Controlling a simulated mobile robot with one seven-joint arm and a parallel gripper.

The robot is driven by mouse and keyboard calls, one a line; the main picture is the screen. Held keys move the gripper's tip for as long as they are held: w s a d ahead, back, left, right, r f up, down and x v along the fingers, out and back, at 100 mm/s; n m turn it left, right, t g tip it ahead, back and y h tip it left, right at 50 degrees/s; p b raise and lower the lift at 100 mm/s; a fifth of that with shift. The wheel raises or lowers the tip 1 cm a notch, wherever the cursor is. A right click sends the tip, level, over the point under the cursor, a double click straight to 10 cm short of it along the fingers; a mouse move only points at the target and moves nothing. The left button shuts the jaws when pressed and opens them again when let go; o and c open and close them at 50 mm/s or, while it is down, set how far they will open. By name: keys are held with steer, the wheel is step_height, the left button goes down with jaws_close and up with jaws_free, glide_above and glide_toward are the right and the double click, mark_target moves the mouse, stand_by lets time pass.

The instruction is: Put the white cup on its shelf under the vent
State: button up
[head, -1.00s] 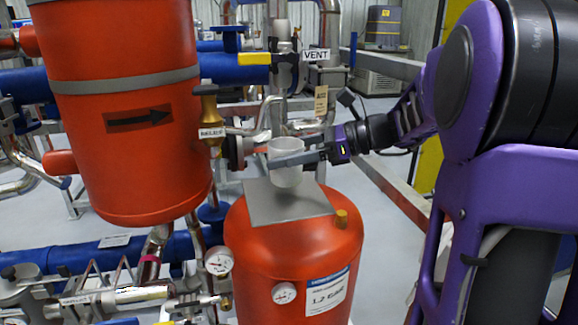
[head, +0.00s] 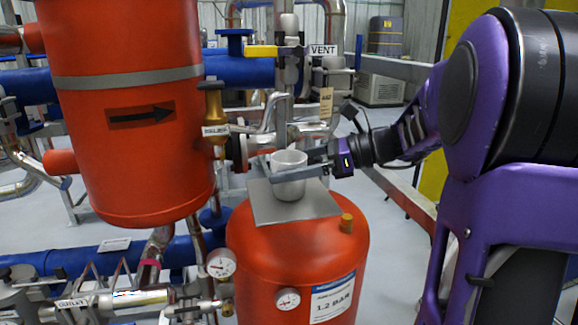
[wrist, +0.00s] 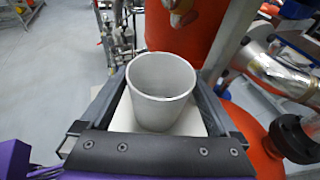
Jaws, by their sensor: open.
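The white cup (head: 289,162) is upright over the grey square shelf plate (head: 262,207) on top of the red tank, below the VENT label, and appears to stand on it. My gripper (head: 290,182) reaches in from the right, with its fingers on either side of the cup. In the wrist view the cup (wrist: 160,90) is between the open fingers (wrist: 162,85), with its rim uppermost and its inside empty. The pale plate (wrist: 122,118) shows beneath it.
A large red vessel (head: 125,150) hangs close on the left, with a brass relief valve (head: 213,115) beside it. The VENT pipe with a yellow handle (head: 262,52) rises behind the cup.

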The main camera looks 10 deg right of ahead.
steer(key=shift+d+r, duration=0.15)
steer(key=shift+r, duration=0.05)
steer(key=p+v, duration=0.1)
steer(key=v, duration=1)
steer(key=shift+s+d, duration=0.15)
steer(key=shift+d, duration=0.15)
steer(key=shift+a, duration=0.1)
